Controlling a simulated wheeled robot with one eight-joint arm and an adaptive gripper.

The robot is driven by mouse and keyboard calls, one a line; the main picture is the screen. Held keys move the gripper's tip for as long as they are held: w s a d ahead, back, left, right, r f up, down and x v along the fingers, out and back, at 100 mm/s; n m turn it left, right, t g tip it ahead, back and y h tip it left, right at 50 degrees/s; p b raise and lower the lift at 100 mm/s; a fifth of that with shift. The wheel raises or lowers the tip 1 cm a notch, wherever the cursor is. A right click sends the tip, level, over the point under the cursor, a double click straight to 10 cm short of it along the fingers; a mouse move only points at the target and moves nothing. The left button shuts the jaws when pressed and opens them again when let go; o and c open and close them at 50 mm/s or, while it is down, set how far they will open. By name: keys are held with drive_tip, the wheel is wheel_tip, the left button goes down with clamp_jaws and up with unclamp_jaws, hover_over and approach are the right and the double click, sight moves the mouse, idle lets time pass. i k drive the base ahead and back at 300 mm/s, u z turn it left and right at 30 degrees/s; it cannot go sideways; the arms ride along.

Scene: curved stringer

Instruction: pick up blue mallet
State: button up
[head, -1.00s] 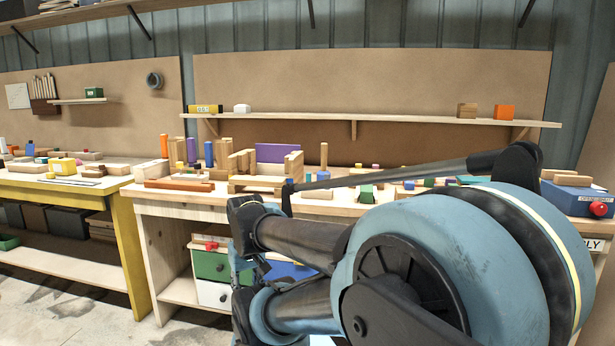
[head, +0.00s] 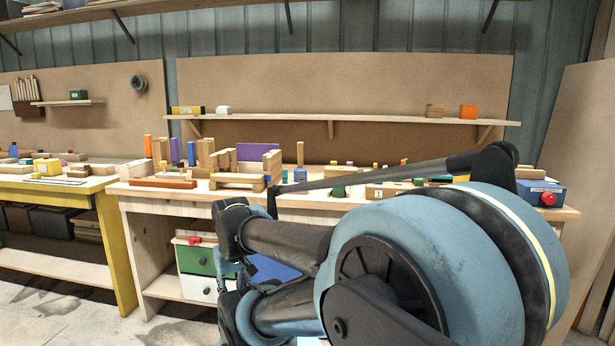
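I cannot pick out a blue mallet for certain. A small blue block (head: 300,175) stands on the wooden workbench (head: 150,195), right of a purple board. A flat blue surface (head: 274,268) shows below the bench top, partly hidden by my arm; I cannot tell what it is. My folded arm fills the lower middle and right, in front of the bench. My gripper (head: 230,272) seems to be at the arm's left end, mostly hidden behind the links, apart from the things on the bench. Its fingers are not clear.
Several blocks and a purple board (head: 255,152) crowd the bench. A blue box with a red button (head: 541,193) sits at its right end. A drawer unit (head: 196,262) stands underneath. A yellow-legged table (head: 60,188) is at left. Floor (head: 60,310) shows clear at lower left.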

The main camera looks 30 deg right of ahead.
sight(300, 145)
drive_tip(key=k, duration=1.2)
drive_tip(key=z, duration=0.7)
drive_tip(key=i, duration=1)
drive_tip(key=u, duration=0.05)
